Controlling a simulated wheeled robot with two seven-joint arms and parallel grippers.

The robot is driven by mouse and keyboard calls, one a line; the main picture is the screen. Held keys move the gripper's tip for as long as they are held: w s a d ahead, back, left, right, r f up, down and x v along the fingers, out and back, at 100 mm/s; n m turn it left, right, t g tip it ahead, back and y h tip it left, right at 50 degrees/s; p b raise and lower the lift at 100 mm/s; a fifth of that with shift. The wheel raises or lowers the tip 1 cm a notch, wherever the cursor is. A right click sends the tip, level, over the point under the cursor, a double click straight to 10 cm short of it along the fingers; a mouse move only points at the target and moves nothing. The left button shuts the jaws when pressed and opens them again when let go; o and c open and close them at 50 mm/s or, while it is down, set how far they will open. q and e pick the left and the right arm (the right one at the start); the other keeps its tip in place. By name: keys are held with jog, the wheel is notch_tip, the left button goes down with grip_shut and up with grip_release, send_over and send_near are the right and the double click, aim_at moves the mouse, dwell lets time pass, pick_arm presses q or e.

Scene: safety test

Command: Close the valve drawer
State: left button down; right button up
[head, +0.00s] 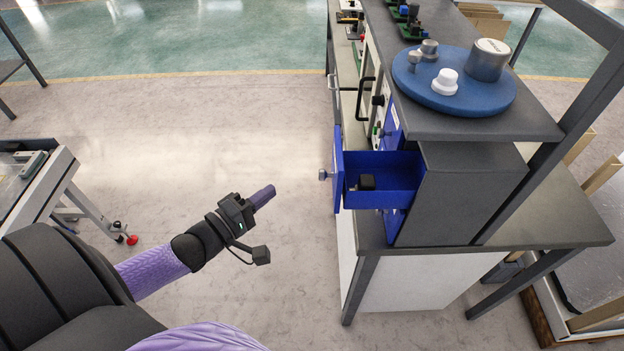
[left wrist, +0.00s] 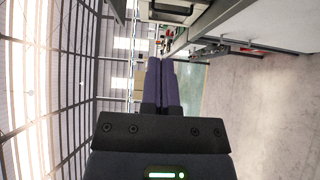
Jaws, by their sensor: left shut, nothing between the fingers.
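The blue valve drawer (head: 384,197) stands pulled out from a dark grey cabinet (head: 470,190) on the workbench in the head view. Its blue front panel with a round grey knob (head: 323,175) faces left. A small black part (head: 367,182) lies inside it. My left gripper (head: 264,196) is shut and empty, with its purple fingers together. It is to the left of the drawer front, apart from it, over the floor. In the left wrist view the same shut fingers (left wrist: 161,82) point forward, and the drawer cannot be made out. My right gripper is out of view.
A round blue tray (head: 430,100) with metal and white parts sits on the cabinet's top shelf. The workbench (head: 560,212) has a dark top and legs. Another table (head: 40,190) stands at the left. The floor between them is clear.

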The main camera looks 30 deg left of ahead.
pick_arm(q)
jog(key=w+d, duration=0.4)
jog(key=w, duration=0.3)
jog(key=shift+d, duration=0.3)
jog(key=b, duration=0.2)
send_near(378, 180)
jog(key=w+d+r, duration=0.1)
jog(key=w, duration=0.1)
jog(key=w+d+r, duration=0.1)
jog(key=w, duration=0.1)
jog(key=w+d+r, duration=0.1)
jog(key=w+r, duration=0.1)
jog(key=shift+d, duration=0.15)
jog(key=shift+r, duration=0.1)
